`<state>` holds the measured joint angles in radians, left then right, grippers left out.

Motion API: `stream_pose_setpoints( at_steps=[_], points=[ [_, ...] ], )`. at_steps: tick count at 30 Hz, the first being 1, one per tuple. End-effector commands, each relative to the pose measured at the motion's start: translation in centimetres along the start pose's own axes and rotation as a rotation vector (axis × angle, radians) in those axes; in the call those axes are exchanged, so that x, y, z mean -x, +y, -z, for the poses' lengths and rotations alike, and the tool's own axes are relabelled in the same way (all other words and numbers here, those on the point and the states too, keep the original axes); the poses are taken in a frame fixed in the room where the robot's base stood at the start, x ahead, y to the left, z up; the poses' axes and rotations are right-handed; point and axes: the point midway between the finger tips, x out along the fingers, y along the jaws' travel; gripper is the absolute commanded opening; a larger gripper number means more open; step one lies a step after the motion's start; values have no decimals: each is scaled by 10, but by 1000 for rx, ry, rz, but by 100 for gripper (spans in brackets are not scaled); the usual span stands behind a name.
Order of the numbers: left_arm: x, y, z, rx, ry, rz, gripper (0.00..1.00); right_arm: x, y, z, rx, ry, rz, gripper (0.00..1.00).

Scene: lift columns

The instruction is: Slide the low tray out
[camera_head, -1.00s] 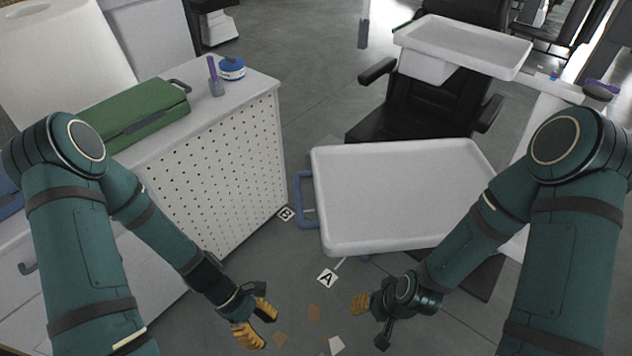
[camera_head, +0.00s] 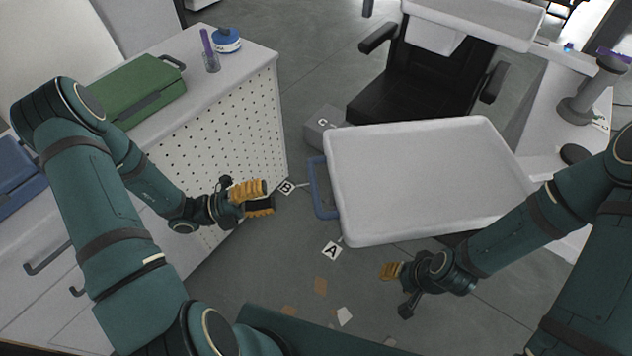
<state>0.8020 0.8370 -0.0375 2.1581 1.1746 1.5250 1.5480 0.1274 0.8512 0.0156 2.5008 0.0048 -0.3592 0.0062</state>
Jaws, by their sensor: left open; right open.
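The low tray (camera_head: 430,175) is a large white tray with a raised rim, in the middle right of the head view. A blue handle (camera_head: 322,188) sticks out from its left side. My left gripper (camera_head: 268,197) is open and empty, to the left of the handle and apart from it, its yellow fingers pointing right. My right gripper (camera_head: 385,285) is open and empty, below the tray's near edge. Its far finger is partly hidden by the gripper body. A higher white tray (camera_head: 480,22) stands at the back.
A white perforated cabinet (camera_head: 225,140) stands on the left, bearing a green case (camera_head: 138,92), a cup (camera_head: 211,62) and a blue tape roll (camera_head: 227,40). A black chair (camera_head: 420,85) is behind the low tray. Floor markers A (camera_head: 331,249) and B (camera_head: 287,187) lie left of the tray.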

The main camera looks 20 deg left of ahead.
Motion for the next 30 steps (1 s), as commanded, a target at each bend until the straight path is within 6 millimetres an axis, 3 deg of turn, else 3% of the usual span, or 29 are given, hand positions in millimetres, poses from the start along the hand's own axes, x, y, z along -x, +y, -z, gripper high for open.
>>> stream_pose_setpoints(
  at_steps=[9,15,21,30],
  points=[
    [-64,0,2,0,5,1,48,-3,1,-2,1,-3,0,47],
    [-95,0,1,-2,4,1,48,-5,2,-2,2,-5,1,47],
    [-111,0,1,-2,1,0,48,-6,2,-3,2,-6,1,47],
    [-114,0,1,-2,1,0,48,-6,2,-3,2,-6,1,47]
  ],
)
